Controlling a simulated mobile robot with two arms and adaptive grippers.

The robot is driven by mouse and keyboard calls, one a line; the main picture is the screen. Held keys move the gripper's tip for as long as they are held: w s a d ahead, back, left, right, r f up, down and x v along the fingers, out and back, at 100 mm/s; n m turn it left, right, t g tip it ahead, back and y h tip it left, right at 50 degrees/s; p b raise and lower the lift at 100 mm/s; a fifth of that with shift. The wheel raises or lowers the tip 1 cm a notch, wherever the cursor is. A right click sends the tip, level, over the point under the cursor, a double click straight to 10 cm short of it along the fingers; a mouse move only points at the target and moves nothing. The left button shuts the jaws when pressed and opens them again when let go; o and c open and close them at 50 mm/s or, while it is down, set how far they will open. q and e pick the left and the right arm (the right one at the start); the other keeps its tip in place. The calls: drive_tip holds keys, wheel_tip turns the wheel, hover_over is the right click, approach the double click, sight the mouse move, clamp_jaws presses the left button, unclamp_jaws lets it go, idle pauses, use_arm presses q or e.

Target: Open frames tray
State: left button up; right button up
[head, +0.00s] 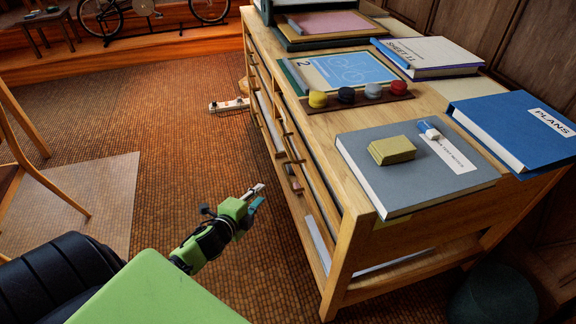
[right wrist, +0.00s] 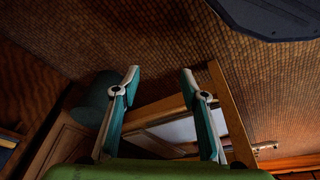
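The wooden cabinet (head: 345,238) stands at the right in the head view, with several shallow trays (head: 297,158) in its long left side. I cannot read a label that marks the frames tray. My left gripper (head: 259,195) is in front of that side near the lower end, with its fingers a little apart and nothing between them, clear of the cabinet. My right gripper (right wrist: 160,75) shows in the right wrist view, fingers wide apart and empty. Wooden framing and a pale panel (right wrist: 178,131) show beyond its fingers. It is not visible in the head view.
The cabinet top holds a grey book (head: 370,165) with a yellow block (head: 392,150), a blue PLANS binder (head: 520,125) and a row of coloured pots (head: 346,95). A chair (head: 22,125) stands at the left. The tiled floor (head: 175,130) between is mostly clear.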

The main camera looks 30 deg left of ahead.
use_arm(q)
drive_tip(key=w+d+r+m+t+b, duration=0.1)
drive_tip(key=w+r+m+t+b, duration=0.15)
drive_tip(key=r, duration=0.65)
drive_tip(key=m, duration=0.1)
approach(288, 148)
drive_tip(key=w+f, duration=0.1)
drive_tip(key=w, duration=0.2)
drive_tip(key=shift+h, duration=0.4)
drive_tip(key=w, duration=0.2)
drive_tip(key=w+a+b, duration=0.1)
drive_tip(key=w, duration=0.1)
drive_tip(key=w+f+b, duration=0.1)
drive_tip(key=w, duration=0.2)
drive_tip(key=shift+a, duration=0.2)
use_arm(e)
drive_tip(key=v, duration=0.6)
drive_tip(key=shift+t, duration=0.3)
use_arm(q)
drive_tip(key=shift+c, duration=0.4)
use_arm(e)
drive_tip(key=shift+w+d+r, duration=0.1)
drive_tip(key=shift+d, duration=0.05)
use_arm(q)
clamp_jaws()
